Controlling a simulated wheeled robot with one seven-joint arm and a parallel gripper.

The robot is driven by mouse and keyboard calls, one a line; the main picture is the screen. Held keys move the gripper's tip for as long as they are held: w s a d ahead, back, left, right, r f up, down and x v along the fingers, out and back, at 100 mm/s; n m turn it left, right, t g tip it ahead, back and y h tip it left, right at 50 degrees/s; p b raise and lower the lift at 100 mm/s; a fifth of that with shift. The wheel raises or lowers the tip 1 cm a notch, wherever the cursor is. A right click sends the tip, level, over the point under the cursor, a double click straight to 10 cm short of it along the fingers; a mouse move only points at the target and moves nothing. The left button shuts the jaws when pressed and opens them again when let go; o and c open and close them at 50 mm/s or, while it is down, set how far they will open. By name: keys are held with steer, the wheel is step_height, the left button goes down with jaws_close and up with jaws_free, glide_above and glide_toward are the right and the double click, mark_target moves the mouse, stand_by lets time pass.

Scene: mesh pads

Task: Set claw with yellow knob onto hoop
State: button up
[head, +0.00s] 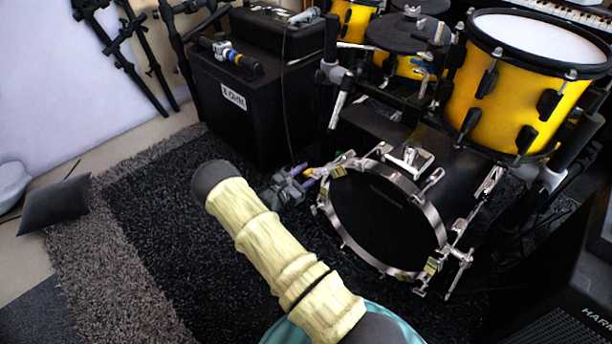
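The bass drum's metal hoop (436,220) rings the dark front head, low at the centre right. My gripper (303,180) is grey and small in view, just left of the hoop's upper left edge. A small yellow knob (309,171) with a purple part beside it shows at the fingertips, close to the hoop. I cannot tell whether the fingers are closed on it or whether it touches the hoop. Claws with yellowish parts sit on the hoop at upper left (338,171) and lower right (432,265). My cream-covered arm crosses the foreground.
A black speaker cabinet (270,120) stands behind my gripper, with a blue, yellow and silver item (237,56) on top. Yellow drums (515,105) and stands crowd the upper right. Another black amplifier (560,290) is at lower right. Dark carpet (160,225) is clear at left.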

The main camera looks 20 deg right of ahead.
steer(key=c, duration=0.7)
steer(key=shift+c, duration=0.2)
steer(key=shift+w+r+m+p, duration=0.1)
steer(key=shift+r+m+p, duration=0.2)
steer(key=shift+p, duration=0.1)
steer(key=m+p, duration=0.1)
steer(key=r+m+p, duration=0.1)
steer(key=p, duration=0.1)
steer(key=shift+w+a+r+m, duration=0.2)
steer(key=shift+w+r+m, duration=0.1)
steer(key=shift+m, duration=0.1)
steer(key=r+m+p, duration=0.1)
steer(key=m+p, duration=0.1)
steer(key=p, duration=0.1)
steer(key=shift+w+r+m, duration=0.15)
steer(key=shift+m, duration=0.25)
steer(key=r+m+p, duration=0.1)
steer(key=m+p, duration=0.2)
steer(key=shift+r+p, duration=0.2)
steer(key=shift+p, duration=0.2)
steer(key=shift+s+r+m+p, duration=0.15)
steer(key=shift+s+m+p, duration=0.05)
steer(key=shift+m+p, duration=0.65)
steer(key=shift+c, duration=0.2)
steer(key=shift+d+m, duration=0.1)
steer(key=shift+m, duration=0.25)
steer(key=shift+s+d, duration=0.1)
steer(key=shift+s, duration=0.05)
